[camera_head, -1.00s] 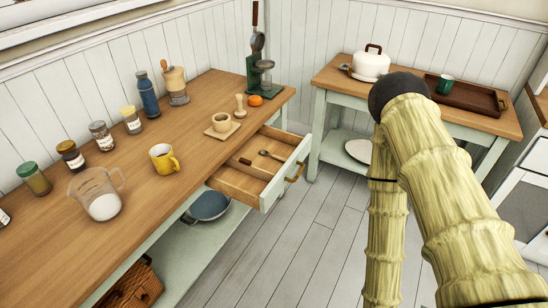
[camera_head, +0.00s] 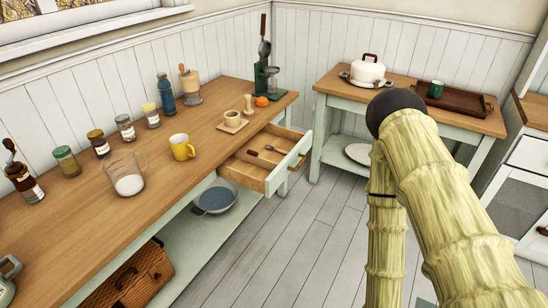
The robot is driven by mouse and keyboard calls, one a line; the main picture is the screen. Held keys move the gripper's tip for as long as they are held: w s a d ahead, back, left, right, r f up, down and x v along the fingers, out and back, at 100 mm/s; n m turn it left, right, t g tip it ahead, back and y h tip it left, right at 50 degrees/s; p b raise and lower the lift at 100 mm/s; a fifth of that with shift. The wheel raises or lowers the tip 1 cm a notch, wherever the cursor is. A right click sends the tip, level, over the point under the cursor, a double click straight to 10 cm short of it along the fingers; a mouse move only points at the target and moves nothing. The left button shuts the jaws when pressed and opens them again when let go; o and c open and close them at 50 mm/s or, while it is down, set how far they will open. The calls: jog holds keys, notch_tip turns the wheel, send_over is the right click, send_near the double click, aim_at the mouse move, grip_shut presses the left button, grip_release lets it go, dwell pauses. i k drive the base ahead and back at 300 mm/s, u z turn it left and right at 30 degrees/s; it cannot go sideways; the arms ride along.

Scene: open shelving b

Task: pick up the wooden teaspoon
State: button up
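A small dark-brown wooden spoon (camera_head: 275,150) lies in the open drawer (camera_head: 245,176) of the long wooden counter. A second brown wooden utensil (camera_head: 252,158) lies beside it in the drawer; it is partly hidden and too small to name. My arm, with a pale bamboo-like surface, stands at the right of the view, away from the drawer. My gripper is not in view.
A side table (camera_head: 408,89) holds a white pot (camera_head: 367,71) and a brown tray (camera_head: 456,100). Grey floor (camera_head: 290,245) lies clear between.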

aim_at(268, 147)
jog(key=u, duration=1.15)
jog(key=i, duration=0.6)
jog(key=z, duration=1.05)
